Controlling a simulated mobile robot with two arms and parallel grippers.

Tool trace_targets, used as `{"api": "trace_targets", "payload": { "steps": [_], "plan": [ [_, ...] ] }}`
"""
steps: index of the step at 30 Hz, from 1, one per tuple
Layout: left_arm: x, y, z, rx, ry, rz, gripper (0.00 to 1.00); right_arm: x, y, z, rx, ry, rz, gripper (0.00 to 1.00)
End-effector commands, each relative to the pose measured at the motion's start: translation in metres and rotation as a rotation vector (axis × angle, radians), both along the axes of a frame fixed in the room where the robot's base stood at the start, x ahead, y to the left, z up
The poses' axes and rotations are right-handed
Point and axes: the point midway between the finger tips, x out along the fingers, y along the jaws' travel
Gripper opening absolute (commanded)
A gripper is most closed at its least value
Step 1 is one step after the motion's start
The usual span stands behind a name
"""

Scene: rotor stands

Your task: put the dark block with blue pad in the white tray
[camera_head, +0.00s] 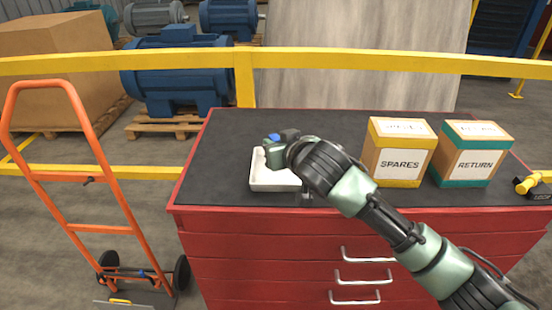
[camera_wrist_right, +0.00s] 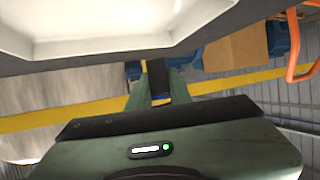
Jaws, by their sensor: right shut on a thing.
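The white tray (camera_head: 274,187) lies on the dark top of the red cabinet, left of the boxes. My right gripper (camera_head: 272,151) is over the tray, shut on the dark block with the blue pad (camera_head: 274,138). Most of the block is hidden by the gripper, and the blue pad shows at its top. In the right wrist view the dark block (camera_wrist_right: 157,76) sits between the green fingers, and the tray's pale wall (camera_wrist_right: 110,50) fills the top. I cannot tell whether the block touches the tray. My left gripper is not in view.
A SPARES box (camera_head: 400,165) and a RETURN box (camera_head: 475,165) stand right of my arm. A yellow-handled tool (camera_head: 530,184) lies at the right edge. The cabinet top (camera_head: 225,150) is clear left of the tray. A yellow rail (camera_head: 330,60) runs behind, and an orange hand truck (camera_head: 100,225) stands left.

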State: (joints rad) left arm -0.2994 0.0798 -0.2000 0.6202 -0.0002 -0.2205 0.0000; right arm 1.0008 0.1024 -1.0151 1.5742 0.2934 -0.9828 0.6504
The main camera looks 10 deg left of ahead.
Motion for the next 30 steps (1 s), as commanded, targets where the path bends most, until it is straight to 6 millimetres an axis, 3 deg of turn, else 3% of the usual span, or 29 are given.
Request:
{"api": "trace_targets", "payload": {
  "steps": [13, 26, 27, 29, 30],
  "plan": [
    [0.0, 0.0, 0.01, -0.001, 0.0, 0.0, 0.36, 0.0, 0.0, -0.052, -0.001, 0.001, -0.001, 0.0],
    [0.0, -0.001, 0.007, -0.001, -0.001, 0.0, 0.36, 0.0, 0.0, -0.06, 0.001, -0.001, 0.0, 0.0],
    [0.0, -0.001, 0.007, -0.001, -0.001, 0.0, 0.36, 0.0, 0.0, -0.061, 0.001, -0.001, 0.0, 0.22],
    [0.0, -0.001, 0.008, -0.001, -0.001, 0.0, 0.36, 0.0, 0.0, -0.06, 0.0, -0.001, 0.0, 0.39],
    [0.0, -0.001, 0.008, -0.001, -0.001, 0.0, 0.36, 0.0, 0.0, -0.06, 0.0, -0.001, 0.0, 0.41]
  ]
}}
